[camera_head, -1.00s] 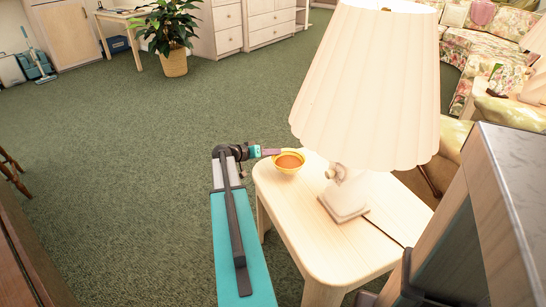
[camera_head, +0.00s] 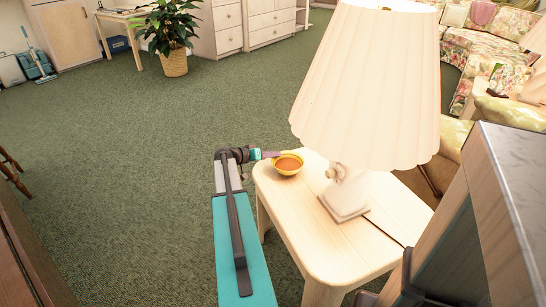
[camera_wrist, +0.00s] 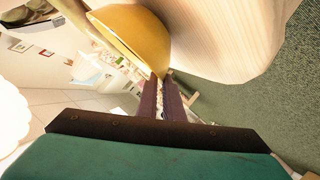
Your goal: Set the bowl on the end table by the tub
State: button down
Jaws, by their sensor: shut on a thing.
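The yellow bowl (camera_head: 288,166), orange-brown inside, is at the left back corner of the pale wooden end table (camera_head: 312,245), left of the lamp. My gripper (camera_head: 273,154) reaches in from the left and is shut on the bowl's near wall at the rim. In the wrist view the two fingers (camera_wrist: 166,96) meet the rim of the bowl (camera_wrist: 150,38), and the tabletop (camera_wrist: 225,45) lies close beside the bowl's base. The bowl looks level, at or just above the table surface; I cannot tell whether it touches. No tub is clearly visible.
A lamp with a large pleated cream shade (camera_head: 368,85) stands on the table, its base (camera_head: 345,195) right of the bowl. The table's front left is bare. Green carpet (camera_head: 120,140) lies open to the left. A potted plant (camera_head: 173,62) stands at the back.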

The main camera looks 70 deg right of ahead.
jog(key=shift+f, duration=0.2)
jog(key=shift+f, duration=0.15)
jog(key=c, duration=1.9)
grip_release()
jog(key=shift+r, duration=0.25)
jog(key=v, duration=1.2)
jog(key=shift+f, duration=0.1)
